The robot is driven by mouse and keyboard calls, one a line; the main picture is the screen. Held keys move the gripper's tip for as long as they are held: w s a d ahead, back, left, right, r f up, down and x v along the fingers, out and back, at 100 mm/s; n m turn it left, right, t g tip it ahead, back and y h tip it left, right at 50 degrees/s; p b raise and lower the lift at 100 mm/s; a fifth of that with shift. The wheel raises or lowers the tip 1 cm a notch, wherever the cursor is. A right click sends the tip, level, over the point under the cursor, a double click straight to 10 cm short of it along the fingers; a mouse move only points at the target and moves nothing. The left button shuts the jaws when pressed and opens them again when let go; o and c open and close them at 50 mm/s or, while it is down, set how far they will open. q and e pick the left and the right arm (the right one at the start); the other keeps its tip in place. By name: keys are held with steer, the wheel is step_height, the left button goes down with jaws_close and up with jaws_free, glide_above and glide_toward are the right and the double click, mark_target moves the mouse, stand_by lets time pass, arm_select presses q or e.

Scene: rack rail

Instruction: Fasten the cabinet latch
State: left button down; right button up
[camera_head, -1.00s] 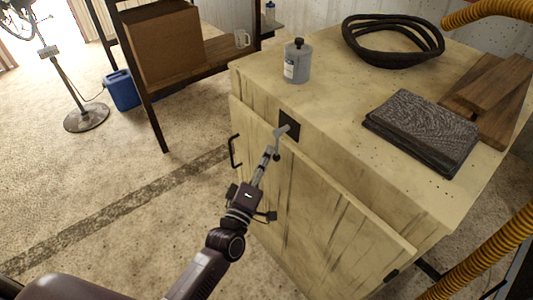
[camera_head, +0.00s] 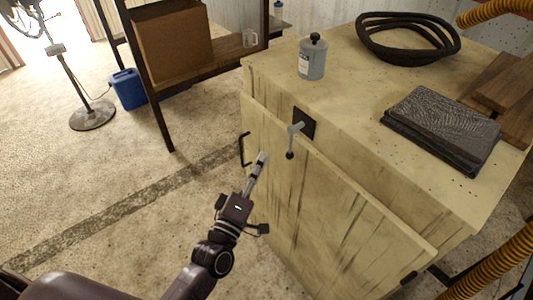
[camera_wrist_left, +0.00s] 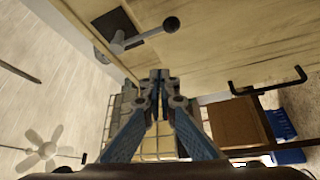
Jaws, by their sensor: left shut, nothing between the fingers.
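The wooden cabinet (camera_head: 330,210) has a front door with a black bar handle (camera_head: 244,150). The latch (camera_head: 294,138) is a grey lever with a dark ball knob on a black plate at the top of the cabinet front. In the head view its knob end points down over the door's top edge. My left gripper (camera_head: 262,157) is shut and empty, left of and slightly below the latch, apart from it. In the left wrist view the gripper (camera_wrist_left: 159,75) is shut, and the latch lever (camera_wrist_left: 140,38) shows beyond the fingertips. My right gripper is not in view.
A shelf with a cardboard box (camera_head: 172,42) stands behind left.

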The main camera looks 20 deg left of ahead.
arm_select(q)
steer(key=shift+r+b+v, duration=0.15)
steer(key=shift+v, duration=0.7)
steer(key=shift+r+b+v, duration=0.15)
steer(key=shift+v, duration=0.7)
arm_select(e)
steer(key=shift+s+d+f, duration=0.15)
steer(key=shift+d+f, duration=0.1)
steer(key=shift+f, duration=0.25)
